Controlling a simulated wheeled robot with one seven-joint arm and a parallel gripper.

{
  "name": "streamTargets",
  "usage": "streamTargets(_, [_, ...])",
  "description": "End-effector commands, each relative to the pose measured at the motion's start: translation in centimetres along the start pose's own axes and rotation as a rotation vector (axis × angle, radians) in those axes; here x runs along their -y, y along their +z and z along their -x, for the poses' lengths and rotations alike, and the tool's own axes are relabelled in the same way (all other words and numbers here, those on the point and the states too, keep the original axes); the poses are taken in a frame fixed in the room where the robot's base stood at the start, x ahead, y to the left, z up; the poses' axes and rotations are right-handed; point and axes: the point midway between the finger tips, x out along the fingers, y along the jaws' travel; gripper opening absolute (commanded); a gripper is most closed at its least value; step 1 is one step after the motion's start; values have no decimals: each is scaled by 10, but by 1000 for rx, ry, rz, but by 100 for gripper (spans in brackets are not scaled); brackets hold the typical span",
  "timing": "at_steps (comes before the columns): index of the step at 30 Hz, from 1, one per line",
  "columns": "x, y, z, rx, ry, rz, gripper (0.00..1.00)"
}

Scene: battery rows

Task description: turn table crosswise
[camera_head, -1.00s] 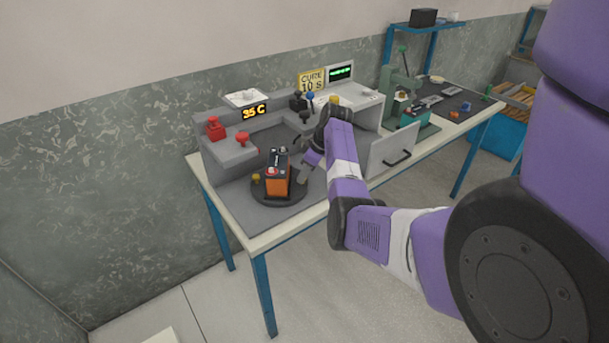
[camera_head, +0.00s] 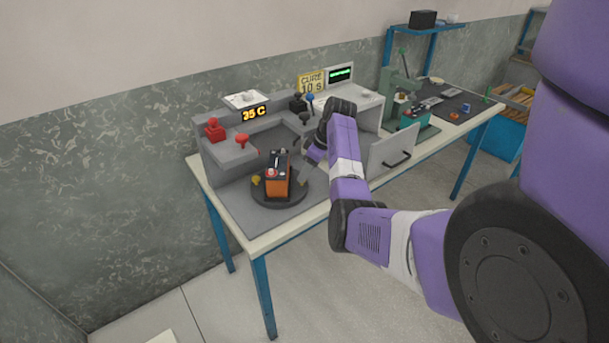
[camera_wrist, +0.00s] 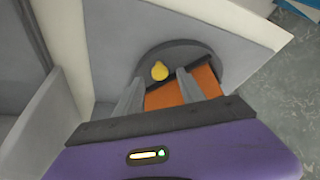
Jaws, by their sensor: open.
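A round dark turntable (camera_head: 292,201) sits on the grey mat at the left end of the bench. A yellow knob (camera_head: 256,180) is at the turntable's left edge. In the wrist view the turntable (camera_wrist: 208,54) lies beyond my fingers, with the yellow knob (camera_wrist: 159,71) and the battery's orange side (camera_wrist: 187,90). My gripper (camera_wrist: 158,86) is open, its two fingers apart near the battery. I cannot tell whether they touch it. In the head view my wrist hides part of them.
A grey stepped console (camera_head: 228,158) with red knobs and a "35 C" display stands behind the turntable. A green press (camera_head: 402,90) stands farther right. The bench front-left is clear.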

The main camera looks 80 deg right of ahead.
Motion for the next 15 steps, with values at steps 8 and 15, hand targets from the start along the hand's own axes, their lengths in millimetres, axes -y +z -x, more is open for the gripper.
streamTargets(8, [-1,0,42,-1,2,-1,47])
streamTargets(15, [0,0,53,0,0,-1,47])
